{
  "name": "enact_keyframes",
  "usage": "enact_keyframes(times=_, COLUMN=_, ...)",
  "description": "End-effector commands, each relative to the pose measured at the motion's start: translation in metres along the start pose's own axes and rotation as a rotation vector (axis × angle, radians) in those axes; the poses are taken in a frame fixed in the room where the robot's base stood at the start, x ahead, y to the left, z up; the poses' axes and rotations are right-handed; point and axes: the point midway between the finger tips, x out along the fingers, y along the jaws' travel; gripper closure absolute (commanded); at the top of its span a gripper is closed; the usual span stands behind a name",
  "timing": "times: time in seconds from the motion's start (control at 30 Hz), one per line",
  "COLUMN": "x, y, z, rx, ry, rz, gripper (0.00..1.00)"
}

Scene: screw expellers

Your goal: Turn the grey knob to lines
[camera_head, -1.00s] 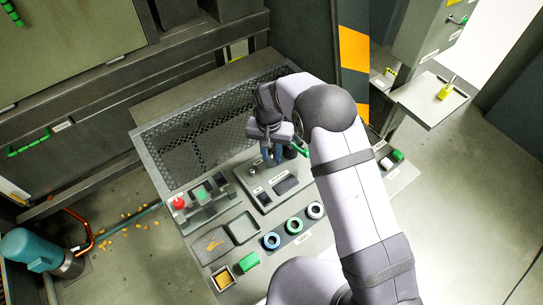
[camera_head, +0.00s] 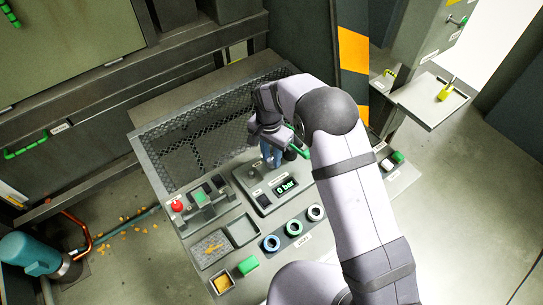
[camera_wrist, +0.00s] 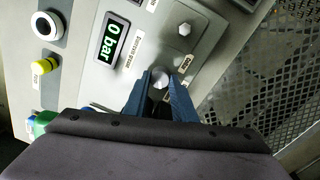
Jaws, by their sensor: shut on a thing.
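The grey knob (camera_wrist: 160,78) is a round-topped knob on a grey control panel (camera_head: 247,189), seen between the fingertips in the wrist view. My gripper (camera_wrist: 160,82) is shut on it, one blue finger on each side. In the head view my gripper (camera_head: 271,163) reaches down onto the panel and hides the knob. Small labels stand beside the knob, too small to read surely, so I cannot tell which one it points at. A lit display (camera_wrist: 112,40) on the same panel reads "0 bar"; it also shows in the head view (camera_head: 287,187).
A second, small knob (camera_wrist: 184,29) sits near the held one. A mesh guard (camera_head: 205,135) stands behind the panel. A red button (camera_head: 178,206), trays and ring-shaped parts (camera_head: 294,228) lie around it.

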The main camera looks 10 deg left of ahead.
Motion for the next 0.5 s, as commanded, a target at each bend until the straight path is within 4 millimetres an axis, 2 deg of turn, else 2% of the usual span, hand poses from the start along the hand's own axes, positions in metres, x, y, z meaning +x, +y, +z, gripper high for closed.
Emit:
enact_keyframes(times=0.13, x=-0.0009, y=-0.0004, z=-0.0003, rx=0.002, ry=0.000, rz=-0.002, gripper=0.98)
enact_keyframes(times=0.17, x=-0.0009, y=-0.0004, z=-0.0003, rx=0.002, ry=0.000, rz=-0.002, gripper=0.71)
enact_keyframes(times=0.2, x=-0.0009, y=-0.0004, z=-0.0003, rx=0.002, ry=0.000, rz=-0.002, gripper=0.68)
enact_keyframes(times=0.5, x=-0.0011, y=-0.0003, z=-0.0002, rx=0.000, ry=0.000, rz=-0.001, gripper=0.68)
